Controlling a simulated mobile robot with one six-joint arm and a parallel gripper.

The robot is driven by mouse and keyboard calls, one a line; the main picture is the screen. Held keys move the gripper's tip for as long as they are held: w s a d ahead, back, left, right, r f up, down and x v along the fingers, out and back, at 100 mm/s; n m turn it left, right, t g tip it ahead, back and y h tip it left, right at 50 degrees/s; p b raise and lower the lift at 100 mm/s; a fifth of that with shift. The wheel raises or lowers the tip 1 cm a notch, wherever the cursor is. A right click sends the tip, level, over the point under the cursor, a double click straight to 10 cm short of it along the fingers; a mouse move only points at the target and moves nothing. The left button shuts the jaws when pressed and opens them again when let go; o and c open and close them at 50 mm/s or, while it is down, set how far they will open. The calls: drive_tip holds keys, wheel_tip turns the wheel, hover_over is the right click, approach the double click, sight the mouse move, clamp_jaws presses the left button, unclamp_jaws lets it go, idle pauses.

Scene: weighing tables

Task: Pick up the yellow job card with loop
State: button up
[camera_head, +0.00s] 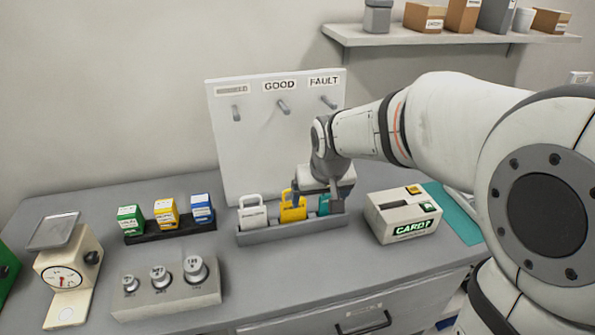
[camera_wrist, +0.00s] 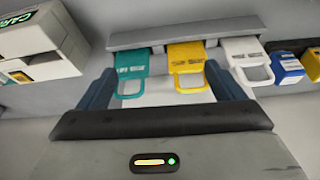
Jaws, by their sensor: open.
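The yellow job card with loop (camera_head: 291,212) stands in the middle of a grey holder (camera_head: 292,232), between a white card (camera_head: 253,216) and a teal card (camera_head: 324,205). My gripper (camera_head: 317,202) is open and close to the yellow and teal cards, partly covering them in the head view. In the wrist view, the yellow card (camera_wrist: 187,53) and the teal card (camera_wrist: 129,62) both show between the spread fingers of my gripper (camera_wrist: 159,72). The yellow card is nearer the right finger. I cannot tell whether a finger touches a card.
A pegboard (camera_head: 255,125) with three pegs and GOOD and FAULT labels stands behind the holder. A card box (camera_head: 402,216) stands close on the right. Coloured boxes (camera_head: 165,212), a weight block (camera_head: 167,290) and a scale (camera_head: 67,270) are on the left.

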hover_over(293, 210)
drive_tip(key=s+d, duration=0.2)
drive_tip(key=shift+n, duration=0.4)
drive_tip(key=x, duration=0.2)
drive_tip(key=a+p+x, duration=0.1)
drive_tip(key=x, duration=0.2)
drive_tip(key=p+x, duration=0.1)
drive_tip(key=x, duration=0.2)
drive_tip(key=shift+a+f, duration=0.15)
drive_tip(key=shift+a, duration=0.1)
drive_tip(key=shift+c, duration=0.6)
drive_tip(key=c, duration=0.9)
